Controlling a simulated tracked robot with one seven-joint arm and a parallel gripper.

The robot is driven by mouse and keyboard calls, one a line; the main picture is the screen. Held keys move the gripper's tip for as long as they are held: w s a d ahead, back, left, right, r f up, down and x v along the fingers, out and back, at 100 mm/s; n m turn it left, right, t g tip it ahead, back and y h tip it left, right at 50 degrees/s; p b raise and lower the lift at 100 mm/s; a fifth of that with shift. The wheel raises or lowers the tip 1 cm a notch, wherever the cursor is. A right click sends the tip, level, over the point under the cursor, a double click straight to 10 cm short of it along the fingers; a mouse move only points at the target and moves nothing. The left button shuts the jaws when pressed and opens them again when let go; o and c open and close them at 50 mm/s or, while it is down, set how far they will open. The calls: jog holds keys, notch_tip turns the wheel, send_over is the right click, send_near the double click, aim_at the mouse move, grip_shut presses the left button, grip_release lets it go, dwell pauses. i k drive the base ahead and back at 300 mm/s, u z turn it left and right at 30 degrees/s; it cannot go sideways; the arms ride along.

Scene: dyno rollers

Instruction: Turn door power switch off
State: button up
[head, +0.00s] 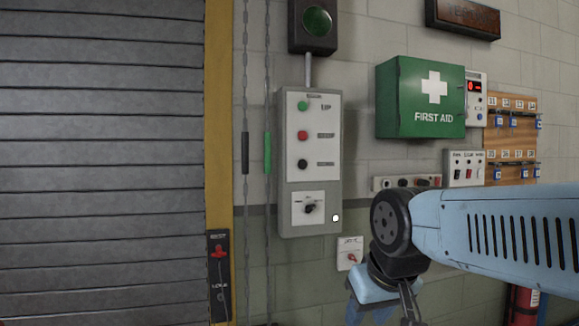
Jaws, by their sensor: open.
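A grey door control box (285,185) hangs on the wall right of the roller door. It has a green, a red and a black button, and a black rotary knob (309,208) on a white plate near its bottom. I cannot read the small labels or the knob's setting. A small white switch plate with a red knob (351,258) is lower right of the box. My gripper (383,306) shows partly at the bottom edge, below and right of both knobs. It is open and appears apart from them; its fingertips are not clearly seen.
The grey roller door (100,150) fills the left. A black panel with a red handle (219,251) is beside its yellow frame. A green first aid box (420,97), a socket strip (404,183) and a key board (512,137) are on the right. Two cords hang left of the control box.

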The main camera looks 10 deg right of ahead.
aim_at(309, 208)
jog(key=u, duration=0.75)
jog(key=k, duration=1.2)
jog(key=z, duration=0.7)
jog(key=i, duration=1)
jog(key=u, duration=0.05)
